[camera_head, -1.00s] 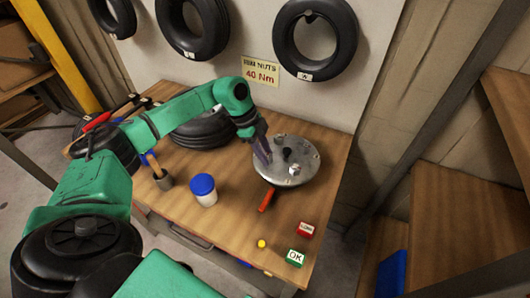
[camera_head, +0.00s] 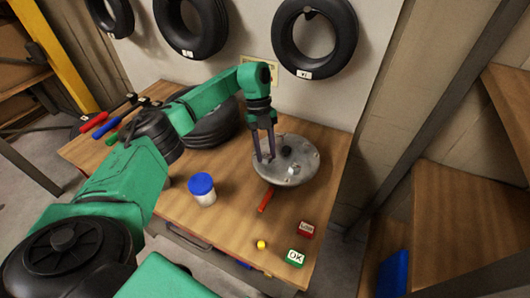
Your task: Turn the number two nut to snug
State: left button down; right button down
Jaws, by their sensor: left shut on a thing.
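A round grey metal hub plate (camera_head: 303,172) lies on the wooden table, with a dark centre stud and small pale nuts on its face. My left gripper (camera_head: 264,158) points straight down at the left part of the plate. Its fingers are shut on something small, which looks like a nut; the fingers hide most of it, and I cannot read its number. A red handle (camera_head: 266,200) lies at the plate's front edge. My right gripper is not in view.
A blue-lidded jar (camera_head: 202,190), a yellow knob (camera_head: 261,244), a green OK block (camera_head: 296,258) and a red block (camera_head: 306,229) stand on the table (camera_head: 235,225). A tyre (camera_head: 212,128) lies behind; several hang on the wall. Colour-handled tools (camera_head: 100,125) lie at the left.

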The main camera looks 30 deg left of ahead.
pick_arm(q)
jog(key=m, duration=0.2)
jog(key=m+g+y+b, duration=0.1)
jog(key=m, duration=0.1)
jog(key=shift+w+d+m, duration=0.15)
jog(key=shift+m, duration=0.15)
jog(key=m+y, duration=0.2)
jog(key=m, duration=0.2)
jog(key=shift+d+b, duration=0.1)
jog(key=shift+b, duration=0.25)
jog(key=shift+m, duration=0.3)
jog(key=c, duration=0.5)
grip_release()
jog(key=shift+r, duration=0.1)
